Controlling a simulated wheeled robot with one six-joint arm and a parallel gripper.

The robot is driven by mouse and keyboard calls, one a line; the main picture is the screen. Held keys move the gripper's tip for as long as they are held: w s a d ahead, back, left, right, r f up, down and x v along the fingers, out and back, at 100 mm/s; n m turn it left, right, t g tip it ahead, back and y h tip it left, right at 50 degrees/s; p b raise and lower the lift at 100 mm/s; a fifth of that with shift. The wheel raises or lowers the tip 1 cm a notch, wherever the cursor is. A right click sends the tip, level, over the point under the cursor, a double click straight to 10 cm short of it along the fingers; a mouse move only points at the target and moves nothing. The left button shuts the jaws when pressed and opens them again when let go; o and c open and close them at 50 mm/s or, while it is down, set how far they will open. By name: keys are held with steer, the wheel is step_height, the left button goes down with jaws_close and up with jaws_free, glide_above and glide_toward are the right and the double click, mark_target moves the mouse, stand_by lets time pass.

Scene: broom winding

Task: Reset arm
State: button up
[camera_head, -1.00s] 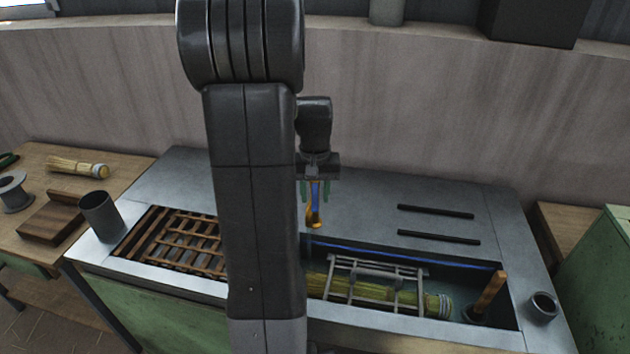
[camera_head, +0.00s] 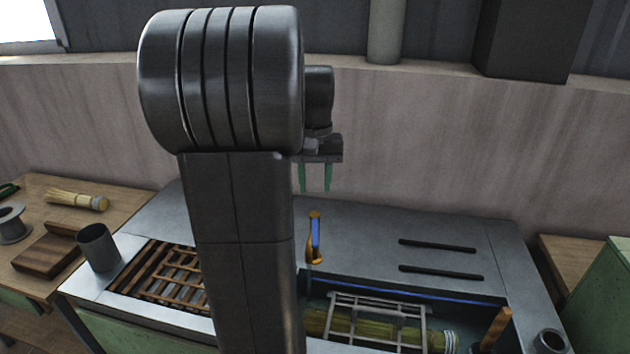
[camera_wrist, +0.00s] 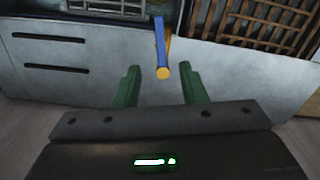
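My gripper (camera_head: 315,190) is in the air above the grey bench, with its two green fingers apart and nothing between them. In the wrist view my gripper (camera_wrist: 160,88) also shows as open. A tool with a blue and orange handle (camera_head: 315,238) stands on the bench below my gripper, behind the sunken basin; in the wrist view the blue and orange tool (camera_wrist: 162,50) lies beyond the fingertips, apart from them. My arm hides part of the bench between the wooden rack and the basin.
The basin holds a straw bundle (camera_head: 375,330) under a metal cage (camera_head: 390,308), and a wooden handle (camera_head: 495,328) stands at its right. Two black bars (camera_head: 438,246) lie on the bench. A wooden slatted rack (camera_head: 170,275) and a grey cup (camera_head: 98,247) are at left.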

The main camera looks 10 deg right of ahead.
mark_target(316, 235)
step_height(316, 235, down, 14)
stand_by(0.7)
step_height(316, 235, up, 14)
step_height(316, 235, down, 14)
steer(key=shift+r, duration=0.1)
steer(key=shift+d, duration=0.15)
steer(key=shift+d+n, duration=0.4)
steer(key=shift+n, duration=0.4)
steer(key=shift+s, duration=0.1)
